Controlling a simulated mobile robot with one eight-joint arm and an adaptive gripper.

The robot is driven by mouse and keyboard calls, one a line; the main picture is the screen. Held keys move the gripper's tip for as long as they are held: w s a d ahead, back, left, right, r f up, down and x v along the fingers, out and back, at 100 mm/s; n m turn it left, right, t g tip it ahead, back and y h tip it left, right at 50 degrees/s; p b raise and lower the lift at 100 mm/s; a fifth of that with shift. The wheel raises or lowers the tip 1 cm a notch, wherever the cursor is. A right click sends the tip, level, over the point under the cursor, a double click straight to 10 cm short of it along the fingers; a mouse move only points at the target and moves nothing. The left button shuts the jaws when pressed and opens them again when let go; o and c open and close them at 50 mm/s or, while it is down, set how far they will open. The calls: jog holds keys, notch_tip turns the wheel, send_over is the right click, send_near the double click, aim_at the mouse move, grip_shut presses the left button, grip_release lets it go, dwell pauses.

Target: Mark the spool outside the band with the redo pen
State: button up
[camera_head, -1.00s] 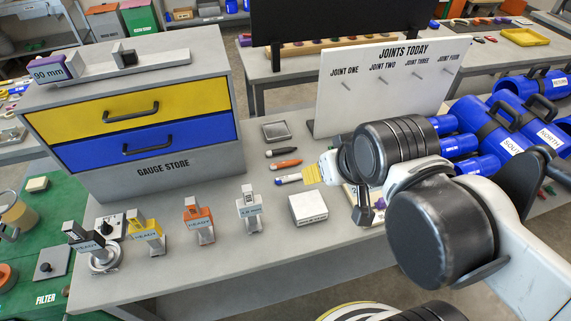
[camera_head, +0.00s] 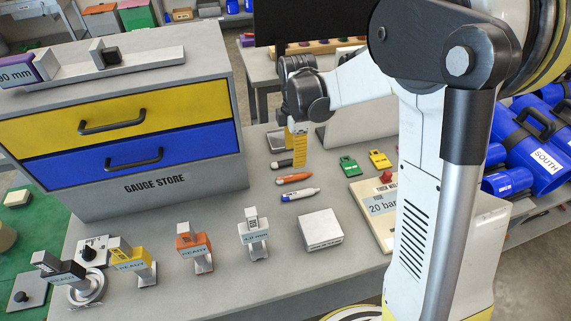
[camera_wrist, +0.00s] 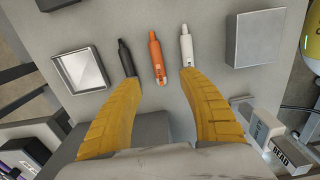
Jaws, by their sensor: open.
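Three pens lie side by side on the grey bench: a black pen (camera_head: 284,163), an orange pen (camera_head: 294,178) and a white pen with a blue end (camera_head: 299,194). I cannot read which is the redo pen. In the wrist view the orange pen (camera_wrist: 156,57) lies between the lines of my open yellow fingers, with the black pen (camera_wrist: 126,57) and white pen (camera_wrist: 186,46) near the fingertips. My gripper (camera_head: 299,150) hangs empty above the pens' far side.
The gauge store (camera_head: 132,130) stands at the left. Several labelled gauges line the bench front near a grey block (camera_head: 321,229). A shallow tray (camera_head: 279,138) lies beside the pens. Green (camera_head: 349,166) and yellow (camera_head: 379,159) tags and a pressure panel (camera_head: 377,205) are at the right.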

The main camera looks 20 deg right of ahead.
jog(key=b, duration=0.2)
send_over(292, 176)
jog(key=f, duration=0.5)
jog(key=shift+s+d+f, duration=0.15)
jog(key=shift+s+f, duration=0.15)
jog(key=shift+f, duration=0.05)
jog(key=f, duration=0.1)
jog(key=f+b, duration=0.1)
jog(key=f, duration=0.1)
jog(key=f+b, duration=0.1)
jog(key=f, duration=0.1)
jog(key=shift+w+f, duration=0.15)
jog(key=shift+w, duration=0.15)
jog(key=shift+c, duration=0.2)
jog(key=c, duration=1)
